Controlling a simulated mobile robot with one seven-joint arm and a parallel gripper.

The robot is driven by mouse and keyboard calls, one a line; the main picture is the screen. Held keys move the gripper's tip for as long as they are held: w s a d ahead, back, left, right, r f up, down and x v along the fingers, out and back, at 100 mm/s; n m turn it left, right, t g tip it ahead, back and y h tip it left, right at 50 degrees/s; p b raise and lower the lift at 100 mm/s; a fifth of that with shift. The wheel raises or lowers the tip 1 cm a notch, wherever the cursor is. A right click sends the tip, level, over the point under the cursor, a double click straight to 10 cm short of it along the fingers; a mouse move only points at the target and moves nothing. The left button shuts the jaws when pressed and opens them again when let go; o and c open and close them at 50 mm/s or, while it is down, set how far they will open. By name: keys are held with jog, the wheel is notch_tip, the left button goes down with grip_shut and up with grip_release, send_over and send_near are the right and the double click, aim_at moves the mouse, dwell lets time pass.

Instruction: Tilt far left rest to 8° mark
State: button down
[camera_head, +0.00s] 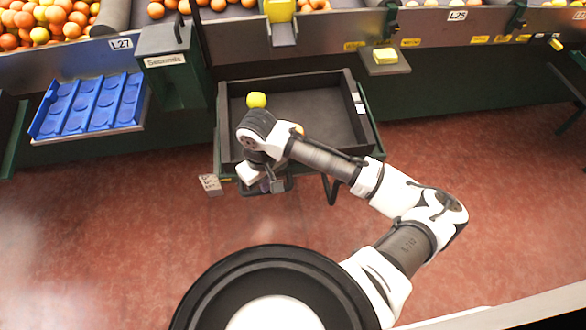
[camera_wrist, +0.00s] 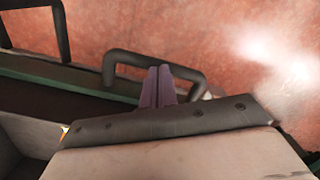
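A dark open tray (camera_head: 229,125) on a green frame, which may be the rest, stands in the middle of the head view. A yellow-green fruit (camera_head: 257,100) lies in it. A small pale card with marks (camera_head: 210,183) sits at its front left corner; I cannot read any 8° mark. My gripper (camera_head: 272,187) is at the tray's front edge, partly hidden by my wrist. In the wrist view my gripper's purple fingers (camera_wrist: 156,70) are together, their tips over a dark bar handle (camera_wrist: 128,58). I cannot tell whether they touch it.
A blue tray with round recesses (camera_head: 92,107) is at the left, beside a green box labelled "Seconds" (camera_head: 172,72). Oranges (camera_head: 45,22) fill the conveyor at the back. A yellow block (camera_head: 385,56) sits on a small shelf. The red floor (camera_head: 470,170) is clear at right.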

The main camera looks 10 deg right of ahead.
jog(key=shift+f, duration=0.3)
notch_tip(320, 180, up, 9)
jog(key=p, duration=0.7)
dwell(0.5)
dwell(0.3)
